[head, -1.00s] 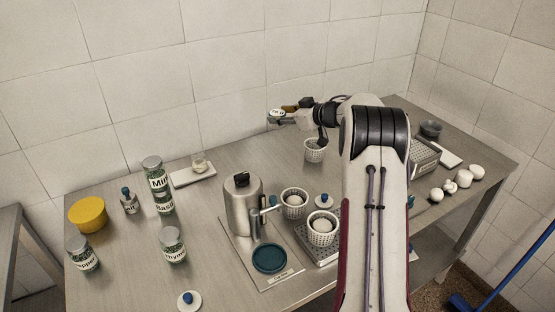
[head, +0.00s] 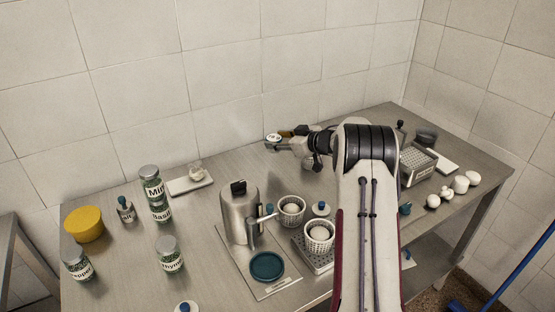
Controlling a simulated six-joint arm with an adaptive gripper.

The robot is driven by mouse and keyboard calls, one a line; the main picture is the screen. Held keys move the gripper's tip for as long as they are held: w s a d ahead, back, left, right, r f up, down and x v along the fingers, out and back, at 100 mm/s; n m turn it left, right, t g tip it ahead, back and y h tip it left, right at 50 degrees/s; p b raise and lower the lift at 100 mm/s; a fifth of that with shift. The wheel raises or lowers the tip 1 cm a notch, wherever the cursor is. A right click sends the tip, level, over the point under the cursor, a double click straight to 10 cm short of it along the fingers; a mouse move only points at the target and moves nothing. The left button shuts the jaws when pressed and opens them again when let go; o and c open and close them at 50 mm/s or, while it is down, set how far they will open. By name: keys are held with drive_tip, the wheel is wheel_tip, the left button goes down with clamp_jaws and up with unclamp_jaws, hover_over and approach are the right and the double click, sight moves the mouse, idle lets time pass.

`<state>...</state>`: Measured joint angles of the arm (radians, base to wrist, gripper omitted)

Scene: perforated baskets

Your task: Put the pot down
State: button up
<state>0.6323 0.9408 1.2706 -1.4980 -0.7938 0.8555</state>
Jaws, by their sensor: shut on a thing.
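My gripper (head: 290,142) is held out to the left over the back of the table, near the wall. It is shut on a small round thing (head: 273,139) with a pale face and a dark green edge. That thing is too small to identify for sure as the pot. The fingers hide part of it, and whether it touches the table cannot be told. A steel pot (head: 240,220) with a black lid knob and a spout stands upright on a flat plate at the table's middle, apart from my gripper.
Two white perforated baskets (head: 291,212) (head: 319,237) stand right of the steel pot. Spice jars (head: 155,190) and a yellow tub (head: 84,224) stand at left. A grater-like box (head: 417,165) and white eggs (head: 460,185) are at right.

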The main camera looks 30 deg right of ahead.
drive_tip(key=shift+f, duration=1.7)
drive_tip(key=shift+f, duration=1.85)
drive_tip(key=shift+f, duration=0.15)
drive_tip(key=o, duration=1.1)
drive_tip(key=shift+o, duration=0.2)
drive_tip(key=shift+r, duration=0.2)
drive_tip(key=shift+v, duration=6)
